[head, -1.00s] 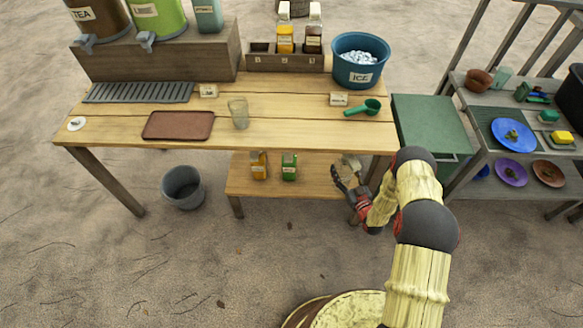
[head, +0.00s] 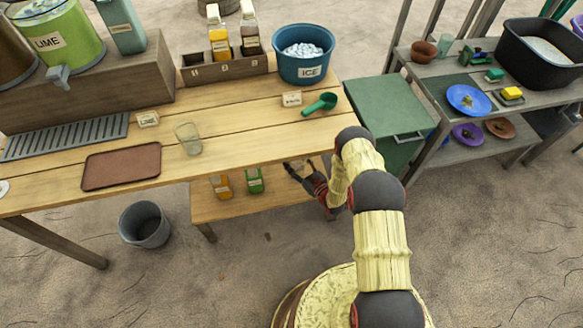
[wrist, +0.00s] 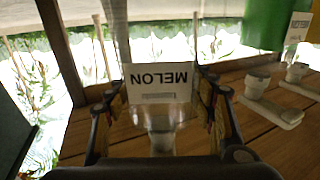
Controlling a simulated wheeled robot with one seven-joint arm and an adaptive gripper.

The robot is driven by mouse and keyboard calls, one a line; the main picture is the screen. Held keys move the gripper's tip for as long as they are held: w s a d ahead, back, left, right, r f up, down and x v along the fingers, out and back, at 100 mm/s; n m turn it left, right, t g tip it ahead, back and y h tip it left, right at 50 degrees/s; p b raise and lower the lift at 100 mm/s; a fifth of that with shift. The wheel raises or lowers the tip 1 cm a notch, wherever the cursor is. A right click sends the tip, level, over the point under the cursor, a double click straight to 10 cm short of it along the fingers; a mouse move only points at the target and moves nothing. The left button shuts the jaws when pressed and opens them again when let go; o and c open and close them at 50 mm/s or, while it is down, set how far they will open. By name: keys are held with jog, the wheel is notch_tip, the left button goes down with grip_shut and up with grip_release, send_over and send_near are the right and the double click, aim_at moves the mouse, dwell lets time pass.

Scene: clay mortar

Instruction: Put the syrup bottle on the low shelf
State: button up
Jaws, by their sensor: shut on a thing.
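My gripper (head: 306,172) is shut on a clear bottle (wrist: 160,115) with a white MELON label, under the right end of the table. In the wrist view, the label, like the picture, is upside down, with the bottle between the two fingers. In the head view the tabletop edge mostly hides the held bottle. The low shelf (head: 215,210) is the board under the table. A yellow-orange bottle (head: 221,187) and a green bottle (head: 255,181) stand on it, left of my gripper. Whether the held bottle touches the shelf cannot be told.
The wooden table (head: 235,135) covers the shelf from above. Two syrup bottles (head: 219,40) stand in a rack behind. A grey bucket (head: 144,225) is on the ground left of the shelf. A green cabinet (head: 385,110) stands to the right. Shelf room shows between the green bottle and my gripper.

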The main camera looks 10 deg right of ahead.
notch_tip(320, 180, down, 4)
jog(key=shift+r+b, duration=0.1)
jog(key=shift+b, duration=0.8)
jog(key=shift+r, duration=0.1)
jog(key=o, duration=1.2)
